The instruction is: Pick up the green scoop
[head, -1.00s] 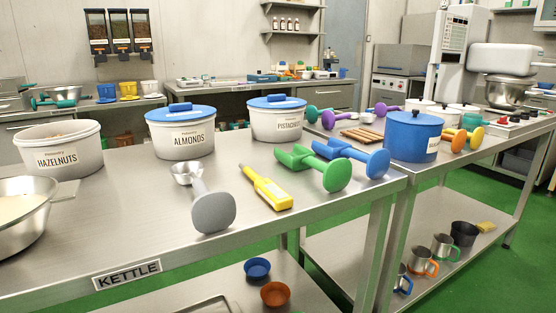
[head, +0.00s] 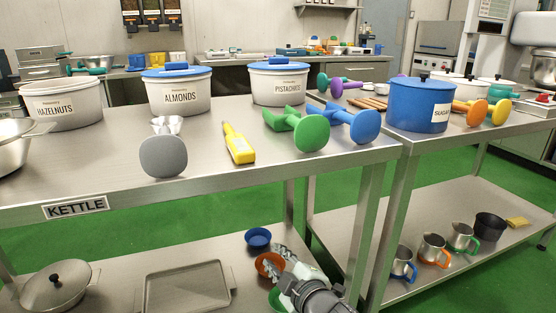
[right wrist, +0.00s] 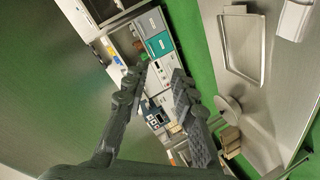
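The green scoop (head: 311,132) lies on the kettle table in the head view, near its front right edge, its round end facing me. A blue scoop (head: 363,126) lies close to its right. My right gripper (head: 276,264) is low in the head view, in front of the lower shelf and well below the scoop. Its two fingers are apart with nothing between them in the right wrist view (right wrist: 158,80). The green scoop is not clear in the wrist view. My left gripper is out of view.
A yellow tool (head: 239,145) and a grey scoop (head: 162,155) lie left of the green scoop. Tubs of pistachios (head: 279,84), almonds (head: 178,95) and hazelnuts (head: 62,106) stand behind. A blue sugar pot (head: 420,106) stands right. The front table edge lies between gripper and scoop.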

